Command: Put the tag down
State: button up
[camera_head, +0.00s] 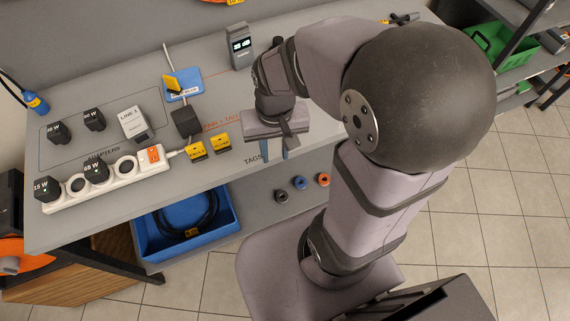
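My gripper (275,151) points down over the front edge of the grey bench, beside the printed word TAGS. Its two blue fingertips show below the wide grey gripper body with some space between them. I cannot make out a tag between them, and the body hides part of that space. Two yellow tags, one (197,151) and another (220,142), lie on the bench to the left of my gripper, near the white power strip (112,180). Another yellow piece (172,83) sits on a blue block (184,87) farther back.
Black adapters and a white adapter (133,124) stand on the left. A grey meter (239,46) stands at the back. A blue bin (225,216) with coiled black cable and several small rings sit on the lower shelf. A green crate (490,42) is at right.

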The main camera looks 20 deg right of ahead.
jog(key=s, duration=0.1)
jog(key=s+f+n, duration=0.1)
jog(key=s+n, duration=0.1)
jog(key=s, duration=0.1)
jog(key=shift+d+f, duration=0.2)
jog(key=shift+d, duration=0.2)
jog(key=shift+o, duration=0.5)
jog(key=shift+w+n, duration=0.1)
jog(key=shift+n, duration=0.2)
